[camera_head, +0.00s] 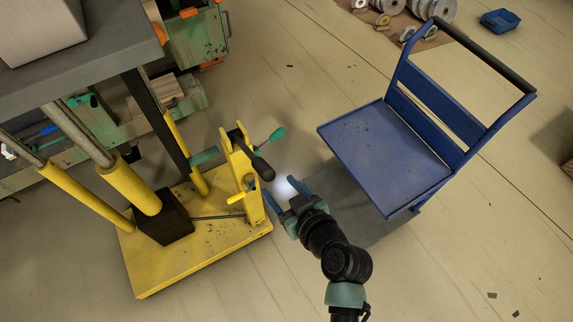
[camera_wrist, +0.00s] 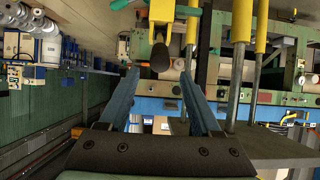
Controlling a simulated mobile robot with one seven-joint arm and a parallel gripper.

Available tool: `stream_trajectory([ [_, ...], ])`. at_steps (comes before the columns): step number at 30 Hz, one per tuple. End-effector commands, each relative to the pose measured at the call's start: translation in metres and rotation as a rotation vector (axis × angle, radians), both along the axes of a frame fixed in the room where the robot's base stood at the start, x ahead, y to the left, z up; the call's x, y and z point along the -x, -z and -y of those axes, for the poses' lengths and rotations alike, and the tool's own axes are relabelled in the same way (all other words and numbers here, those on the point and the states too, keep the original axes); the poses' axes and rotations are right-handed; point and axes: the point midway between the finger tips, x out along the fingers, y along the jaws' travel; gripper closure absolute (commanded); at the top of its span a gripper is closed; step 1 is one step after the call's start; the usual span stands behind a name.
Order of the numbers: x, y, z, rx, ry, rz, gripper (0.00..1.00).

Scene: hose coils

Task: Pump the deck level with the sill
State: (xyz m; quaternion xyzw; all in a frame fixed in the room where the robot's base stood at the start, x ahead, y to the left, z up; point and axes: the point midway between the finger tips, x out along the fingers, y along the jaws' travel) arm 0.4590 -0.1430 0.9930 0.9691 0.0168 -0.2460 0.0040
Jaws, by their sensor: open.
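The dark grey deck (camera_head: 115,60) is at the upper left of the head view, raised on yellow cylinders (camera_head: 135,187) above a yellow base (camera_head: 190,255). A yellow upright bracket (camera_head: 238,170) on the base carries a lever with a black grip (camera_head: 262,168). My gripper (camera_head: 282,190) is open and empty just below and right of that grip, apart from it. In the wrist view the black grip (camera_wrist: 160,56) shows beyond and between my open blue fingers (camera_wrist: 160,78). I cannot make out the sill for certain.
A pale box (camera_head: 40,30) stands on the deck. A green-knobbed lever (camera_head: 275,135) sticks out beside the bracket. A blue trolley (camera_head: 390,150) stands to the right of my arm. Green machinery (camera_head: 195,40) lies behind. The floor at lower right is mostly clear.

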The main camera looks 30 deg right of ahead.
Motion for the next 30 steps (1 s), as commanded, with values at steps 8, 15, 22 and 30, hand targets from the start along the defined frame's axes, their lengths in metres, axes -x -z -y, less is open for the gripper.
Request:
stream_trajectory([
  [8,-0.021,0.012,0.000,0.001,0.000,0.001,0.35],
  [15,-0.037,0.021,-0.001,0.000,0.000,0.000,0.35],
  [22,-0.043,0.024,-0.001,0.001,0.000,0.000,0.35],
  [30,-0.047,0.025,-0.002,0.001,0.000,-0.001,0.35],
])
